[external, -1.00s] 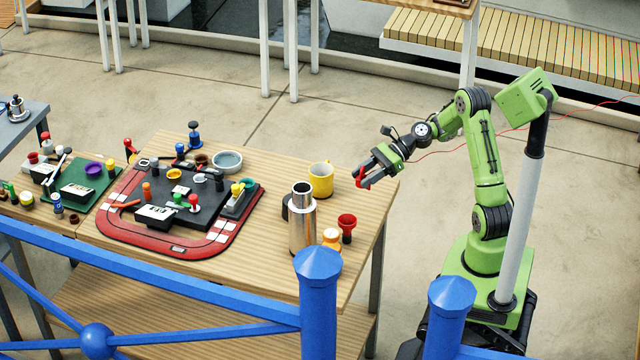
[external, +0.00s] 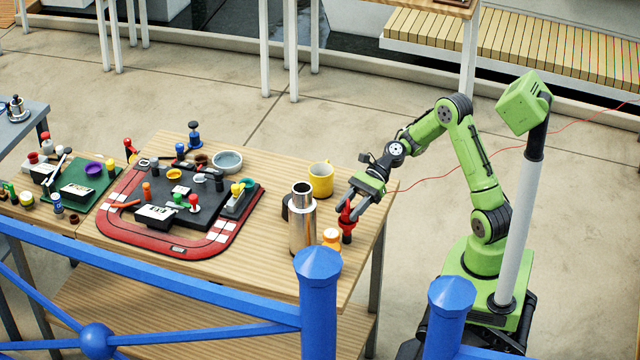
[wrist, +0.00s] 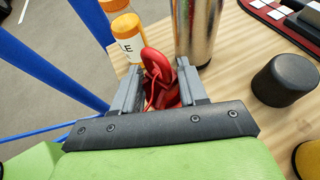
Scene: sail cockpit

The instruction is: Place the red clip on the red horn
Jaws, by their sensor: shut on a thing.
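The red horn (external: 347,236) stands near the right end of the wooden table, its upper part covered by my gripper and the clip. My gripper (external: 349,207) is directly over the horn, pointing down, and is shut on the red clip (external: 345,211). In the wrist view the red clip (wrist: 156,66) shows as a rounded loop between the fingertips. Red parts overlap between the fingers, so I cannot tell whether the clip touches the horn or is apart from it.
A steel flask (external: 302,235) and an orange-and-white bottle (external: 331,238) stand close left of the horn. A yellow mug (external: 321,181) is behind. A black cylinder (wrist: 286,80) shows at right in the wrist view. The red-edged board (external: 180,249) lies further left.

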